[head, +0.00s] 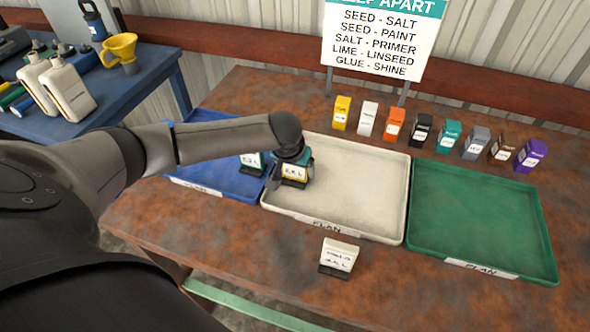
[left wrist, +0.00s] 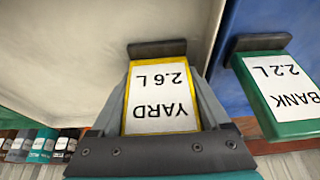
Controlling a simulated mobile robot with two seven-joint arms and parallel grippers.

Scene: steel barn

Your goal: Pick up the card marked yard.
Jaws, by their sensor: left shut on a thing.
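The card marked yard (left wrist: 160,98) is white with a yellow border and a dark foot, and reads YARD 2.6 L in the left wrist view. My left gripper (left wrist: 165,115) is shut on it, one finger on each side. In the head view the yard card (head: 294,172) is upright at the left end of the white tray (head: 375,190), below my left gripper (head: 289,165). I cannot tell whether its foot touches the tray. My right gripper is out of view.
A green card marked bank (left wrist: 283,95) stands close beside, in the blue tray (head: 215,183). An empty green tray (head: 480,220) lies at right. A small white card (head: 340,255) stands in front. Several coloured boxes line the back below a sign (head: 382,35).

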